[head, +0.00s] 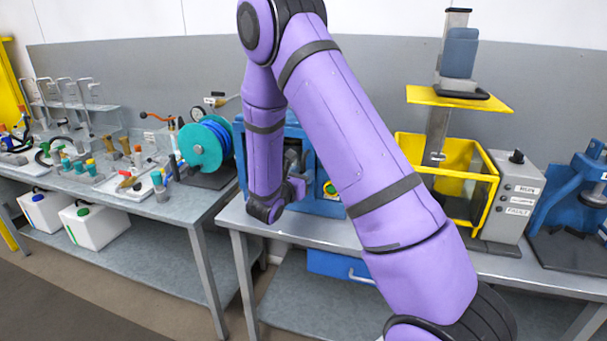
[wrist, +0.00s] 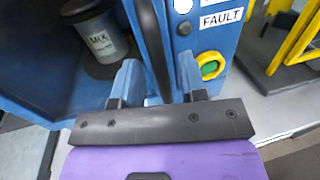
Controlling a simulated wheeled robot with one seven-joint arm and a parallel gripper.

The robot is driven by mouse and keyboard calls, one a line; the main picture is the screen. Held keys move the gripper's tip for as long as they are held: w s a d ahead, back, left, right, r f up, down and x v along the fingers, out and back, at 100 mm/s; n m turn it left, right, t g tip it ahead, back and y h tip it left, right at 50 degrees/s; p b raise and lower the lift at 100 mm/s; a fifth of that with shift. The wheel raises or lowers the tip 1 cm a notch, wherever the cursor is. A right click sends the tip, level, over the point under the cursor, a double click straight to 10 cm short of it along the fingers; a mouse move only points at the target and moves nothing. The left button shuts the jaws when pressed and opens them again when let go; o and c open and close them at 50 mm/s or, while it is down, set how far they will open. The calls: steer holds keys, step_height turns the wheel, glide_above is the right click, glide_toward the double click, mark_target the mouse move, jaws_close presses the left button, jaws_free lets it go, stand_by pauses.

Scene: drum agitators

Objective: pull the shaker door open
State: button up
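The blue shaker (head: 322,155) stands on the bench, mostly hidden behind my arm in the head view. In the wrist view its blue front (wrist: 208,35) carries a FAULT label and a green button in a yellow ring. To the left, a grey can (wrist: 102,38) marked MIX shows inside the shaker. A dark upright door handle (wrist: 152,45) runs down between the two fingers of my gripper (wrist: 158,80). The fingers are apart, one on each side of the handle, with narrow gaps seeming to show. The door's outline and any finger contact are unclear.
A yellow-framed machine (head: 487,180) with a grey control box (head: 515,195) stands to the right on the same bench. A teal reel (head: 203,146) stands on the left bench. A blue drawer (head: 335,265) is below the bench top. Open floor lies at lower left.

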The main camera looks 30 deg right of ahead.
steer(key=shift+w+d, duration=0.3)
steer(key=shift+d, duration=0.35)
jaws_close()
steer(key=shift+a, duration=0.1)
